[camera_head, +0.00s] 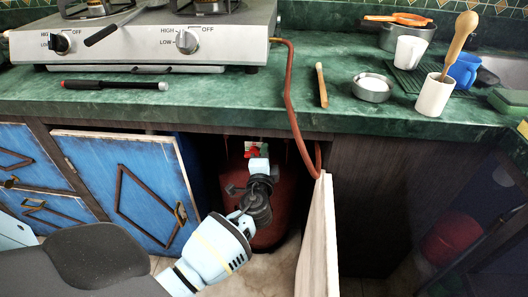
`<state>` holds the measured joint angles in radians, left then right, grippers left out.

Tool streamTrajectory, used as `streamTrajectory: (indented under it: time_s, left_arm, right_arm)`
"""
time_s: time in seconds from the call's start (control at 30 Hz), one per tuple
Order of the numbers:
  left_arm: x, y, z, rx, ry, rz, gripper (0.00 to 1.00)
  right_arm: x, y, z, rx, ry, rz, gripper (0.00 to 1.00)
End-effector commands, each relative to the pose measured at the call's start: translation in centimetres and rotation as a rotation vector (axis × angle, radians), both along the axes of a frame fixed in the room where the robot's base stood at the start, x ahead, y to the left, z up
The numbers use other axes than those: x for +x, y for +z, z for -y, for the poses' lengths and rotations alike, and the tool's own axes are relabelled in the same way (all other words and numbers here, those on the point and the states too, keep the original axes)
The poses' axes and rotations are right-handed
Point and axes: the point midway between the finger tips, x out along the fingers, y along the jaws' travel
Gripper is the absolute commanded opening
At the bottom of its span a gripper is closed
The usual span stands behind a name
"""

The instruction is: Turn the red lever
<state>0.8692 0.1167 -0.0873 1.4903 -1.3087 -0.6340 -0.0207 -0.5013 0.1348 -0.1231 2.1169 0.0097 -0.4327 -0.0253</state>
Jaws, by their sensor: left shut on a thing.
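A red gas bottle (274,232) stands in the open cabinet under the counter. The small red lever (252,152) shows at its top, just past my left gripper (258,166). My left arm comes in from the lower left and reaches into the cabinet opening. The left gripper is shut on the lever, though its fingertips are small and partly cover the contact. My right gripper is not in view.
An orange hose (288,90) runs from the hotplate (150,40) over the counter edge into the cabinet. A blue door (130,185) stands left of the opening, and an open door panel (318,240) stands right. The green counter (230,100) overhangs the arm.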

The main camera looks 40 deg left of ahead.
Motion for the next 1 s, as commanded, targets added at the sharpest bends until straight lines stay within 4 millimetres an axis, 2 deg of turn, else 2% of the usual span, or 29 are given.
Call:
streamTrajectory:
  time_s: [0.3,0.87,0.9,1.0]
  left_arm:
    - [0.05,-0.39,0.05,0.111,-0.002,-0.066,0.00]
    - [0.04,-0.52,0.04,0.134,-0.001,-0.082,0.00]
    - [0.03,-0.52,0.03,0.134,-0.001,-0.082,0.13]
    - [0.03,-0.53,0.02,0.134,-0.001,-0.082,0.26]
  right_arm:
    - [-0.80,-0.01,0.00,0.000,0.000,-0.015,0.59]
    - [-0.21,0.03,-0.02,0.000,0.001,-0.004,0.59]
    - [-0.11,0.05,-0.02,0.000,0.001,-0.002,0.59]
    - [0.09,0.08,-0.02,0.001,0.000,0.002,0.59]
